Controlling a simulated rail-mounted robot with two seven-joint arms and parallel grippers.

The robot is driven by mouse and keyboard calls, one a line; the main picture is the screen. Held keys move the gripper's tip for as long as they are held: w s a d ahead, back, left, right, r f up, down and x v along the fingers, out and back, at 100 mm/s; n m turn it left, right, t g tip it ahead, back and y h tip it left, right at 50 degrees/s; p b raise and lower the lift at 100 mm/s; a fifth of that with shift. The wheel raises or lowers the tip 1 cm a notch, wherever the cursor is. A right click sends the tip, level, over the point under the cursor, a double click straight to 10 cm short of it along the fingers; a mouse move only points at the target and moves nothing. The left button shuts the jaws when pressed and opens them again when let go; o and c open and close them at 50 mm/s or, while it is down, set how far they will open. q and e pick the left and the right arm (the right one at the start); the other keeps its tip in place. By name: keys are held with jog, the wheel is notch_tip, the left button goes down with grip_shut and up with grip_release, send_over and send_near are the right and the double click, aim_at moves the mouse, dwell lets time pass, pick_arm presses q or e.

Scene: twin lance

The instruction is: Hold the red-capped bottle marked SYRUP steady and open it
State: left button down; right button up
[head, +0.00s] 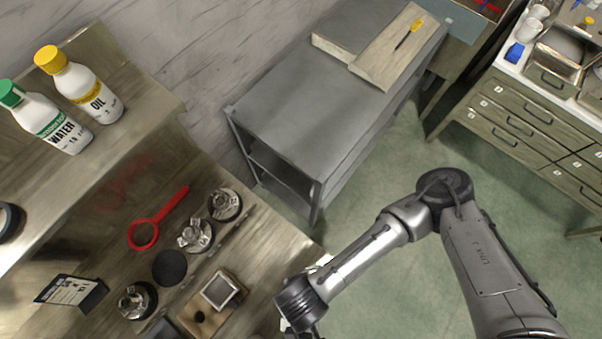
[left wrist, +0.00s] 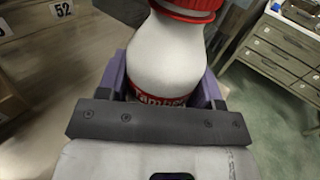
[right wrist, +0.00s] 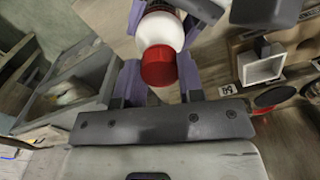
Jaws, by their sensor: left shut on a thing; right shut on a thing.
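A white bottle (left wrist: 168,55) with a red cap (left wrist: 190,8) and a red label fills the middle of the left wrist view. Only part of the label lettering shows; the word SYRUP cannot be read. My left gripper (left wrist: 162,82) is shut on the bottle's body, a purple finger on each side. In the right wrist view the red cap (right wrist: 158,66) lies between the purple fingers of my right gripper (right wrist: 160,78), which is shut on it. The white bottle (right wrist: 160,30) extends beyond the cap there, with the left gripper's fingers around it. The label is mostly hidden.
In the head view an OIL bottle (head: 82,85) and a WATER bottle (head: 45,118) stand on the upper shelf. A grey bench (head: 290,115) stands behind.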

jog(key=n, duration=0.4)
jog(key=shift+n, duration=0.3)
jog(key=n, duration=1.8)
jog(key=shift+r, duration=0.1)
jog(key=n, duration=1.2)
jog(key=shift+n, duration=0.3)
jog(key=n, duration=0.2)
jog(key=shift+n, duration=0.3)
jog(key=n, duration=0.6)
jog(key=shift+w, duration=0.1)
jog(key=n, duration=0.6)
jog(key=shift+n, duration=0.3)
jog(key=n, duration=0.3)
jog(key=shift+n, duration=0.4)
jog(key=n, duration=0.4)
